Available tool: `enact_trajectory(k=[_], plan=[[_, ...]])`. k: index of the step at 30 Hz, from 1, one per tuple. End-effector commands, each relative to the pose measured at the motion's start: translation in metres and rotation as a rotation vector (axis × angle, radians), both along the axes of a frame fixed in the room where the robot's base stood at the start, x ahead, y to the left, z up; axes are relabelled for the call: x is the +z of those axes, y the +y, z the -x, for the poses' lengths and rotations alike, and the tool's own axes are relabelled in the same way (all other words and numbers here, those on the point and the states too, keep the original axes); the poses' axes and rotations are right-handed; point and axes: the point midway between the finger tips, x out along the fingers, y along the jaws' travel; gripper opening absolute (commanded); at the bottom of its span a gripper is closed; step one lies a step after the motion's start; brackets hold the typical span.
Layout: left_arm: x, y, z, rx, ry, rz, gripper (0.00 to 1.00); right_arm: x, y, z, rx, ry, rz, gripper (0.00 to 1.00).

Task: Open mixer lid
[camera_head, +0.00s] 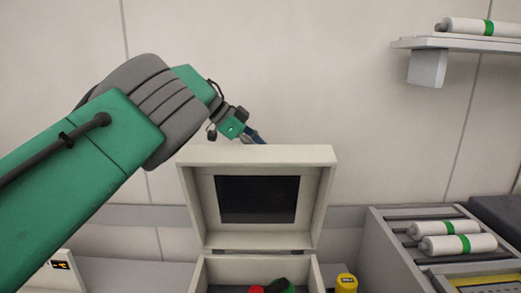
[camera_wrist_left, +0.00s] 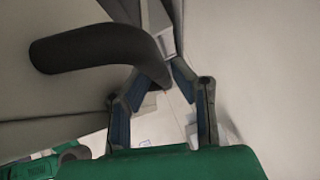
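The mixer is a pale box (camera_head: 208,272) at the bottom centre of the head view. Its lid (camera_head: 324,190) stands raised and upright, with a dark window (camera_head: 257,199) in it. My left gripper (camera_head: 260,141) is at the lid's top edge, its tips partly hidden behind it. In the left wrist view its blue-lined fingers (camera_wrist_left: 158,80) are apart. A dark curved handle (camera_wrist_left: 95,50) reaches from the left to between the fingertips; I cannot tell whether they touch it. My right gripper is not in view.
Red, black and green items (camera_head: 278,286) show in the box. A yellow-topped container (camera_head: 346,283) stands right of it. Further right, a rack (camera_head: 385,240) holds white cylinders with green bands (camera_head: 458,244). A wall shelf (camera_head: 460,43) holds another cylinder (camera_head: 480,26).

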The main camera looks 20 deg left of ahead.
Motion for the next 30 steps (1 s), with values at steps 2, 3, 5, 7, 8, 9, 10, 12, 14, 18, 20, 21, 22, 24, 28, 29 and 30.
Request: enact_trajectory(k=[2,3,5,7,8,9,10,12,14,18,20,21,22,24,28,29,30], plan=[[-0.003,0.000,-0.001,0.000,0.004,0.000,0.22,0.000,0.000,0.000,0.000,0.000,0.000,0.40],[-0.003,0.000,-0.001,0.000,0.005,0.000,0.22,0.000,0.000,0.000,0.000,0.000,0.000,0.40],[-0.004,0.001,-0.001,0.000,0.005,-0.001,0.22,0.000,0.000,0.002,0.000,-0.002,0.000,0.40],[-0.001,0.004,-0.001,0.001,0.006,-0.001,0.22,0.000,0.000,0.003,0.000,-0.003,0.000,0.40],[0.001,0.005,0.000,0.001,0.006,-0.001,0.22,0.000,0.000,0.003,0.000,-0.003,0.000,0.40],[0.004,0.009,0.002,0.002,0.006,-0.001,0.22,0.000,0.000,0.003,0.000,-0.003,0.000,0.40],[0.007,0.012,0.004,0.003,0.005,-0.001,0.22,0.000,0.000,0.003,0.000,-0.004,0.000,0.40],[0.018,0.020,0.009,0.003,0.004,-0.001,0.22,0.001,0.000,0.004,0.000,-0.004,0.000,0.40],[0.027,0.028,0.014,0.003,0.002,-0.001,0.22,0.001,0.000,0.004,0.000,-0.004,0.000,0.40],[0.049,0.048,0.026,0.003,0.001,0.001,0.22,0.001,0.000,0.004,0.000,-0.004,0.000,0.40],[0.057,0.055,0.029,0.002,0.001,0.000,0.22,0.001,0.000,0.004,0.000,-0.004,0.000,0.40],[0.062,0.059,0.032,0.001,0.000,0.000,0.22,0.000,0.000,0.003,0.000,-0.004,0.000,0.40],[0.065,0.062,0.033,0.001,0.000,0.000,0.22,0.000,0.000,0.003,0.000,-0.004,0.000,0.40],[0.071,0.068,0.036,0.002,0.001,0.001,0.22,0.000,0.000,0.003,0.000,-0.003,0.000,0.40],[0.078,0.075,0.040,0.000,0.002,-0.001,0.22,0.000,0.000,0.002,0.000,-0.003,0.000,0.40],[0.080,0.075,0.041,0.000,0.002,-0.001,0.22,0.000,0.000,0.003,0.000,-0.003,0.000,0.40],[0.080,0.076,0.041,0.000,0.002,-0.001,0.22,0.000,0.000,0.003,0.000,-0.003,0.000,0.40]])
